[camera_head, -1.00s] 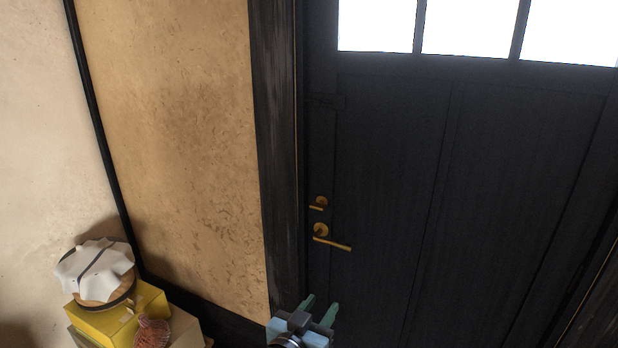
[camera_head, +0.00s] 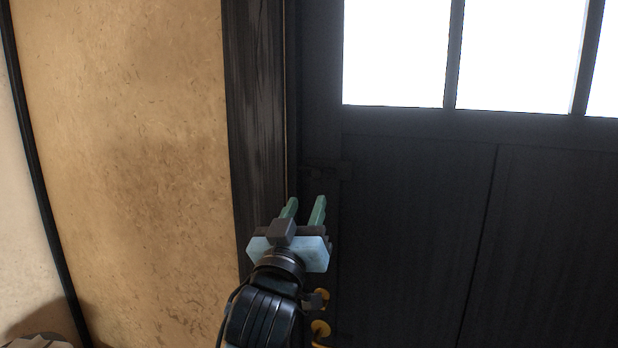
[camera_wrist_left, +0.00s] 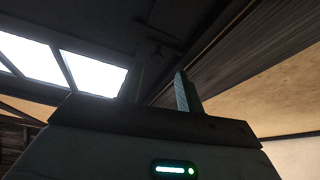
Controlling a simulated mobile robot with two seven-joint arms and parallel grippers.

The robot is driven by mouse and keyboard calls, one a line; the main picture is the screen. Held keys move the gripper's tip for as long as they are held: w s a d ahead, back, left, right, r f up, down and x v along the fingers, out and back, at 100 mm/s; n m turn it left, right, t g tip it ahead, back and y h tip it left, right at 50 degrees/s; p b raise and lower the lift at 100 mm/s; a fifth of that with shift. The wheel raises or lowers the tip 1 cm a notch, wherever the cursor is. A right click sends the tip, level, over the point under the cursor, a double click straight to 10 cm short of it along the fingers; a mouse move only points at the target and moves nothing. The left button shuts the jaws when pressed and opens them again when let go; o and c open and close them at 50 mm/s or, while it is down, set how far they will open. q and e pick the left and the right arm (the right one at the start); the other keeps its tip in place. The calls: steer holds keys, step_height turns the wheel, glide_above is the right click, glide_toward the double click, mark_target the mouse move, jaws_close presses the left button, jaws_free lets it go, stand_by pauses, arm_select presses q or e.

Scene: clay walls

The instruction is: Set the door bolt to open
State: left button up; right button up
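The dark door (camera_head: 410,220) fills the right of the head view and looks closed. A small dark fitting that looks like a bolt (camera_head: 345,170) sits near the door's left edge, hard to make out against the dark wood. My left gripper (camera_head: 305,203) points up just below and left of this fitting in the picture, open and empty, with its green fingers apart. In the left wrist view its fingers (camera_wrist_left: 161,82) also stand apart, with a dim fitting (camera_wrist_left: 157,52) beyond them. My right gripper is not in view.
A brass turn piece (camera_head: 323,294) and a brass handle (camera_head: 320,328) lie low on the door, partly hidden by my left arm. The dark door post (camera_head: 256,110) and tan wall (camera_head: 130,150) stand to the left. Bright window panes (camera_head: 395,50) are above.

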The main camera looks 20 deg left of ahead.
mark_target(317, 178)
arm_select(q)
steer(key=shift+s+d+r, duration=0.1)
steer(key=shift+s+r, duration=0.05)
steer(key=shift+p+x, duration=0.4)
steer(key=shift+x, duration=3.5)
steer(key=shift+c, duration=0.3)
jaws_close()
